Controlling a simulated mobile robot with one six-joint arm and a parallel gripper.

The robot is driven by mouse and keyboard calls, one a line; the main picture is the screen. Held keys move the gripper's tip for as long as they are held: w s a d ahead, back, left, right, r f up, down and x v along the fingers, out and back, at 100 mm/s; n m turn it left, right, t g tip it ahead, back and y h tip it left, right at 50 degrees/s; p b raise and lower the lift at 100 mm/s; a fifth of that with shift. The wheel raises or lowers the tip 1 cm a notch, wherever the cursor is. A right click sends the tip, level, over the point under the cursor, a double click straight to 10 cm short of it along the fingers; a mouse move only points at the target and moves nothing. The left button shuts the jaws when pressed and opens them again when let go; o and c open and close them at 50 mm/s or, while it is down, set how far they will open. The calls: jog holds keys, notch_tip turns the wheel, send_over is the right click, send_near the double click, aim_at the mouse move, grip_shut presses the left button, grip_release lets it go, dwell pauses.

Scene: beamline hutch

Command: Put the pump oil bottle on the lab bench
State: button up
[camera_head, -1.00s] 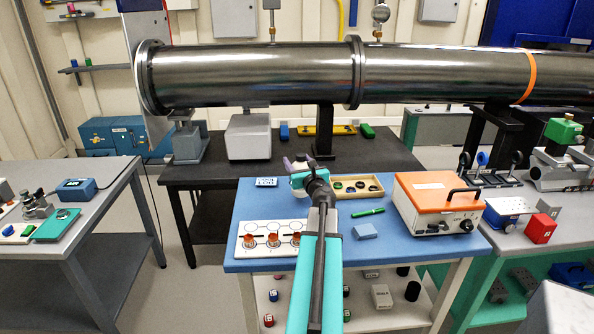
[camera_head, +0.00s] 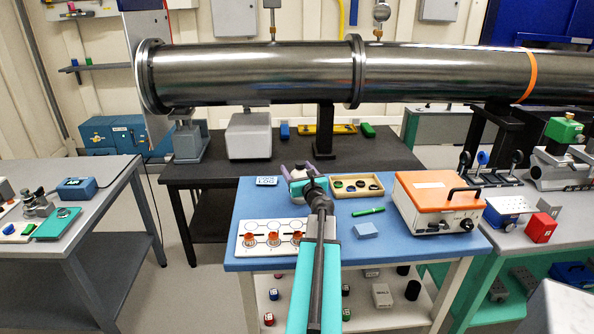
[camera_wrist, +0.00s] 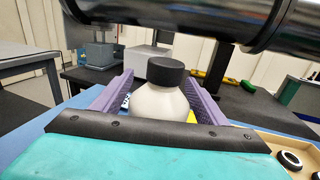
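The pump oil bottle (camera_wrist: 159,98) is white with a black cap and looks upright in the wrist view. It stands between the two purple fingers of my gripper (camera_wrist: 160,95). Narrow gaps show between the bottle and each finger, so my gripper looks open around it. In the head view my gripper (camera_head: 300,172) is over the back left part of the blue-topped bench (camera_head: 257,207); the bottle shows only in part there. The bottle's base is hidden behind my gripper, so I cannot tell if it touches the bench.
A card (camera_head: 267,181) lies left of my gripper. A parts tray (camera_head: 341,191) is close on the right, and an orange-topped box (camera_head: 436,192) stands beyond it. A white plate with orange pieces (camera_head: 252,243) is at front left. A steel pipe (camera_head: 250,75) crosses behind.

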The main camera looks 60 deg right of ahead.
aim_at(302, 175)
jog(key=shift+o, duration=0.2)
jog(key=shift+r, duration=0.15)
jog(key=v, duration=0.9)
jog(key=shift+s+a+r, duration=0.1)
jog(key=shift+s, duration=0.1)
jog(key=p, duration=0.3)
jog(key=shift+s+a, duration=0.4)
jog(key=s+p, duration=0.1)
jog(key=p, duration=0.2)
jog(key=shift+a, duration=0.35)
jog(key=shift+s+p, duration=0.1)
jog(key=shift+p, duration=0.25)
dwell(0.5)
